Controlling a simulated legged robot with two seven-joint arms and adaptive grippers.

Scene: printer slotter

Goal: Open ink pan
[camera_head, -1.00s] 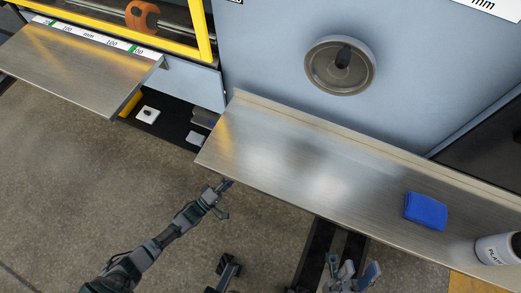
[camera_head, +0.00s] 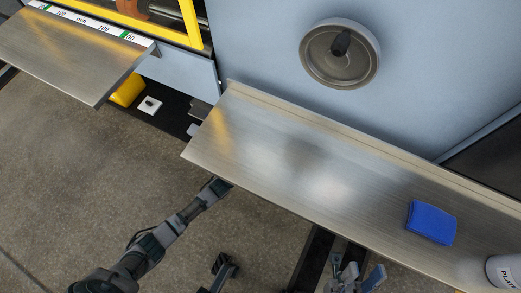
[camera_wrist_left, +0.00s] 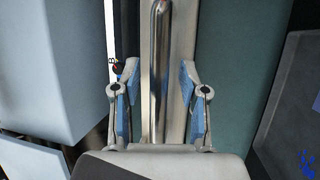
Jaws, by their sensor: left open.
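In the left wrist view my left gripper (camera_wrist_left: 157,80) is open, with blue-padded fingers on either side of a shiny upright metal bar (camera_wrist_left: 158,50), a possible handle. I cannot tell whether the fingers touch it. In the head view my left arm reaches to the front edge of the metal shelf (camera_head: 290,150), and the shelf hides the gripper's fingers. My right gripper (camera_head: 352,277) is low in the head view, below the shelf, with its fingers spread and nothing between them. I cannot make out the ink pan for sure.
A blue block (camera_head: 431,222) and a white container (camera_head: 503,270) stand on the shelf's right part. A round handwheel (camera_head: 340,54) is on the machine's panel. Another metal shelf (camera_head: 70,50) is at left, with a gap between. Bare floor (camera_head: 80,180) lies in front.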

